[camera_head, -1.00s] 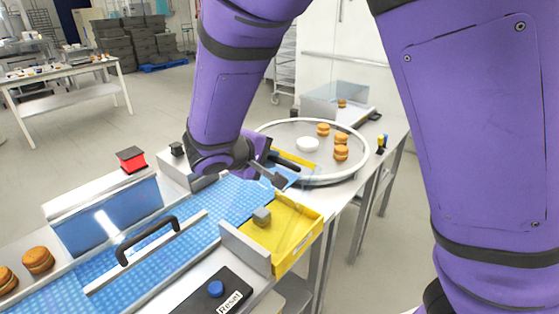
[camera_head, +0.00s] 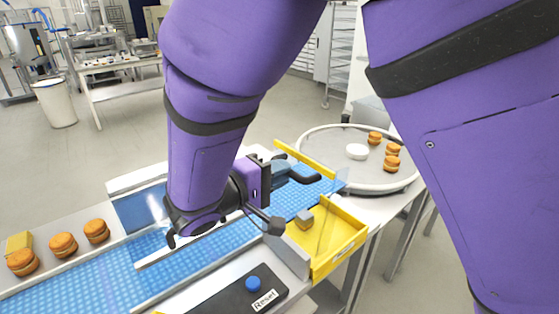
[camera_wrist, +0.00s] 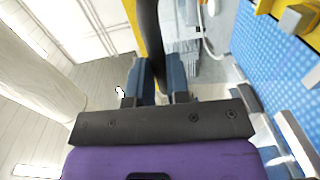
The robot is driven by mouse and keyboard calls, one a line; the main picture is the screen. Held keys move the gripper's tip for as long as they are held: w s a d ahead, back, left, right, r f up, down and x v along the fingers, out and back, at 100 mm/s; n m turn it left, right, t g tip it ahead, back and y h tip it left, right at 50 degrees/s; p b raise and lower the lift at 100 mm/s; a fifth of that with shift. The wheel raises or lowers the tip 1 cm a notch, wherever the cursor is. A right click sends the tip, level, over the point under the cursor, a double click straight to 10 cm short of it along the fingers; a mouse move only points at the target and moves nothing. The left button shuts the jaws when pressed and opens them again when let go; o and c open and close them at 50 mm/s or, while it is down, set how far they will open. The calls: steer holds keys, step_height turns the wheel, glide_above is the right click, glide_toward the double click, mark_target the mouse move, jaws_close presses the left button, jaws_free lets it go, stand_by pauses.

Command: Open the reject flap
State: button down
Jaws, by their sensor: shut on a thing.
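The reject flap shows as a yellow bar (camera_head: 305,160) lying diagonally across the far end of the blue belt (camera_head: 215,240). A black handle (camera_head: 308,179) sticks out just in front of the bar. My gripper (camera_head: 282,173) reaches that handle from the left. In the wrist view the black handle (camera_wrist: 147,25) runs between the two blue-grey fingers of my gripper (camera_wrist: 162,68), which are shut on it. Yellow shows right beside the handle there. My arm hides part of the belt, and the flap's hinge cannot be made out.
A yellow bin (camera_head: 340,242) with a grey cube (camera_head: 304,219) stands at the belt's right side. A round table (camera_head: 335,139) behind holds several filled rounds and a white disc (camera_head: 357,151). A blue reset button (camera_head: 253,284) is in front. Filled rounds (camera_head: 62,245) sit at left.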

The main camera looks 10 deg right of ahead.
steer(key=shift+s+f, duration=0.15)
steer(key=shift+f, duration=0.15)
steer(key=c, duration=1.1)
jaws_free()
steer(key=shift+r, duration=0.1)
steer(key=shift+a, duration=0.1)
steer(key=v, duration=1)
steer(key=shift+a, duration=0.3)
steer(key=shift+s+a, duration=0.1)
steer(key=shift+s, duration=0.1)
